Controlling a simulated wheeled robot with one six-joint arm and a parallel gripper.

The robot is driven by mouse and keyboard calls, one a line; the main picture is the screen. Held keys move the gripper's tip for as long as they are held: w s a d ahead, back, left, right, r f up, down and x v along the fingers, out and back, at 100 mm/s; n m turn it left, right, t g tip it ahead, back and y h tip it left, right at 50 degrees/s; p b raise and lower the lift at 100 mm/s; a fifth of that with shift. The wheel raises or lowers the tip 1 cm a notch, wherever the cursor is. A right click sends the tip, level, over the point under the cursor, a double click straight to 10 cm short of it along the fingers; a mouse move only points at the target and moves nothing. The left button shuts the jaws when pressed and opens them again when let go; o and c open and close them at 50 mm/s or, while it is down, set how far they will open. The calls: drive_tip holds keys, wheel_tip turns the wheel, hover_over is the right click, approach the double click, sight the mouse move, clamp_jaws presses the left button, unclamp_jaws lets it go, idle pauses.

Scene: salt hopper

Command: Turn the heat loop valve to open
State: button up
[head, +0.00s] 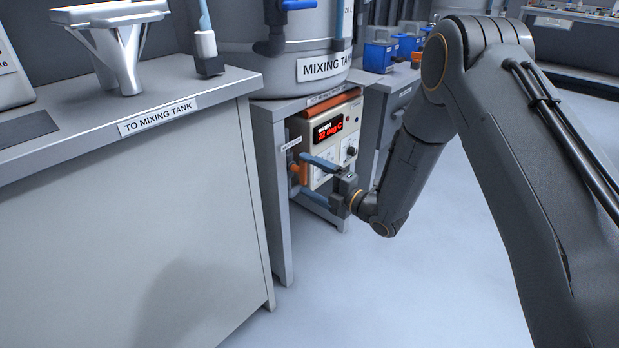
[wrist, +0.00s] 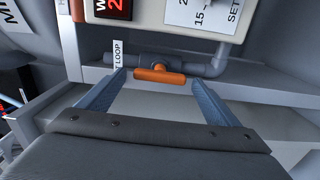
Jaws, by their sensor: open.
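The heat loop valve has an orange handle (wrist: 160,75) on a grey pipe (wrist: 200,66) in the wrist view. The handle lies crosswise in that picture, roughly along the pipe. A partly hidden label (wrist: 119,55) reading "LOOP" is beside it. My gripper (wrist: 157,80) is open, with one blue finger on each side of the handle; I cannot tell whether either touches it. In the head view my gripper (head: 312,176) reaches to the cabinet under the mixing tank, and the orange handle (head: 299,172) shows partly behind the fingers.
A heater control box (head: 330,140) with a red display reading about 22 deg C sits just above my gripper. The mixing tank (head: 285,45) stands on top of the cabinet. A counter (head: 130,190) is at the left. The floor (head: 420,270) in front is clear.

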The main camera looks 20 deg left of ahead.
drive_tip(key=p+v, duration=0.1)
drive_tip(key=v, duration=0.6)
drive_tip(key=shift+s+d, duration=0.15)
drive_tip(key=shift+d, duration=0.2)
